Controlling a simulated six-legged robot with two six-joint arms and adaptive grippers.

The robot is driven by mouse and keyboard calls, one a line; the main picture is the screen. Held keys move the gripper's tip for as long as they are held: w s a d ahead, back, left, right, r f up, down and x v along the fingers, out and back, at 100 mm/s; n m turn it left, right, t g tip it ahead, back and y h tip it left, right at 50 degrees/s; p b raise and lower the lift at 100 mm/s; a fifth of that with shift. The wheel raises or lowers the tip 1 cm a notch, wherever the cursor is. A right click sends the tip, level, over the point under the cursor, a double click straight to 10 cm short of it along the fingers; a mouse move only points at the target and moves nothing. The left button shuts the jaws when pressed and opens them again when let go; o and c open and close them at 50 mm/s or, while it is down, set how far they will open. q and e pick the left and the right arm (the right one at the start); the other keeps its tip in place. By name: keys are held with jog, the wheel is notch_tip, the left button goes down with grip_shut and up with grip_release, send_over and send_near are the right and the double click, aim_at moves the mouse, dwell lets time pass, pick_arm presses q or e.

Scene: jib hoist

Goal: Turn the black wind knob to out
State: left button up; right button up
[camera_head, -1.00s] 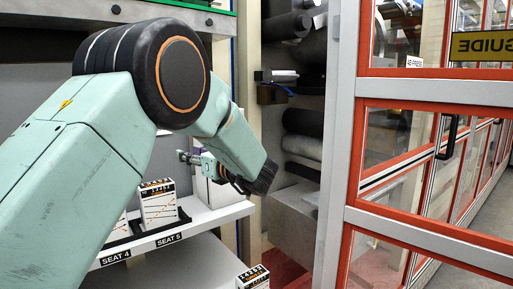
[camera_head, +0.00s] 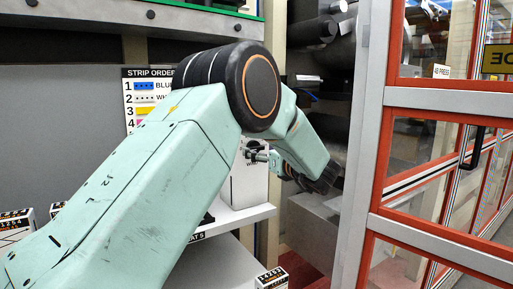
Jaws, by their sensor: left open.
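My left gripper (camera_head: 254,152) is at the end of the pale green arm and points left. It is open, and nothing shows between its fingers. It is in front of a white box (camera_head: 250,186) that stands on the white shelf and carries small dark lettering. Small dark parts show on the box's upper face around the fingertips. I cannot tell whether one of them is the black wind knob, its setting, or whether the gripper touches it. My arm hides the box's left side. My right gripper is not in view.
A strip order chart (camera_head: 137,103) hangs behind my arm. The white shelf (camera_head: 241,216) has a seat label on its edge. Labelled cartons stand at lower left (camera_head: 15,224) and bottom (camera_head: 272,280). A red-framed glass door (camera_head: 440,219) stands on the right, near dark rollers.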

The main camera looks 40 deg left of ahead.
aim_at(254, 145)
pick_arm(q)
jog(key=shift+w+a+f, duration=0.25)
jog(key=shift+w+a, duration=0.5)
jog(key=shift+a, duration=0.1)
jog(key=shift+w+d, duration=0.1)
jog(key=shift+w, duration=0.15)
jog(key=shift+d+r, duration=0.1)
jog(key=shift+d, duration=0.05)
jog(key=shift+s+a+r, duration=0.1)
jog(key=shift+s+a, duration=0.2)
jog(key=shift+s, duration=0.1)
jog(key=shift+s+a, duration=0.2)
jog(key=shift+a, duration=0.05)
jog(key=shift+c, duration=0.5)
jog(key=shift+a, duration=0.1)
jog(key=shift+c, duration=0.6)
jog(key=shift+w+d, duration=0.4)
jog(key=shift+w, duration=0.1)
jog(key=c, duration=0.3)
jog(key=shift+d, duration=0.1)
jog(key=shift+c, duration=0.9)
jog(key=shift+s+a, duration=0.2)
jog(key=shift+s, duration=0.05)
jog(key=shift+c, duration=1.4)
jog(key=shift+w, duration=0.15)
jog(key=shift+c, duration=0.9)
